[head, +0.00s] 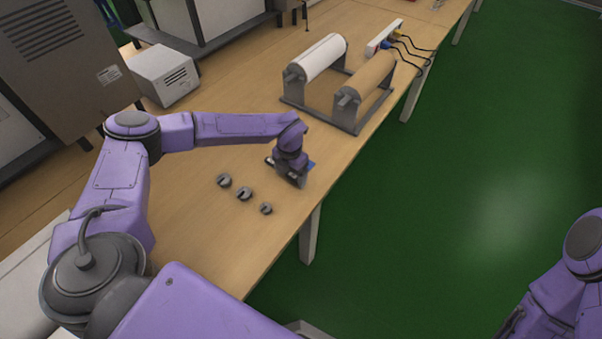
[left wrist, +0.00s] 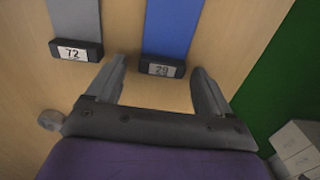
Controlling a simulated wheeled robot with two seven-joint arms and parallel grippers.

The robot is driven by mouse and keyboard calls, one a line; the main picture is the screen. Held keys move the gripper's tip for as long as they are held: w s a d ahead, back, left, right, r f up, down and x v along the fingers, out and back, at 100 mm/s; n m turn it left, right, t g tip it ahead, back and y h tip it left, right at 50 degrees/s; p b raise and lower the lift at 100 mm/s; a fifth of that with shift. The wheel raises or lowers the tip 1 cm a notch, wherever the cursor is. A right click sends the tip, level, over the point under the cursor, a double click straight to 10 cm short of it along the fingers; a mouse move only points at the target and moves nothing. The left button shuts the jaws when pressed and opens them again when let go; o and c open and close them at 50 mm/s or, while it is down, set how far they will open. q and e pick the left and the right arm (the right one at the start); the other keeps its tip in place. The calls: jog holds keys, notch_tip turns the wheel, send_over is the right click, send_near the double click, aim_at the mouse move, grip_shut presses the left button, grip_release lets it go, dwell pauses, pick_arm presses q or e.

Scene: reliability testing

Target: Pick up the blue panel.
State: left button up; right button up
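The blue panel (left wrist: 169,28) lies on the wooden table in the left wrist view, with a black block labelled with a number, perhaps 29, (left wrist: 162,67) at its near end. In the head view only a small blue bit (head: 311,164) shows beside my left gripper (head: 290,180), which hides the rest. In the left wrist view my left gripper (left wrist: 158,88) is open, its fingers apart on either side of the black block's near end. No contact is visible. My right gripper is not clearly in view; only my right arm shows at the lower right.
A grey panel (left wrist: 75,18) with a black block labelled 72 (left wrist: 76,50) lies left of the blue one. Several grey round pieces (head: 244,193) sit on the table (head: 190,225). A roll stand (head: 346,118) stands behind. The table's right edge is close to my gripper.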

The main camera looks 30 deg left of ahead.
pick_arm(q)
jog(key=c, duration=0.9)
jog(key=shift+c, duration=0.2)
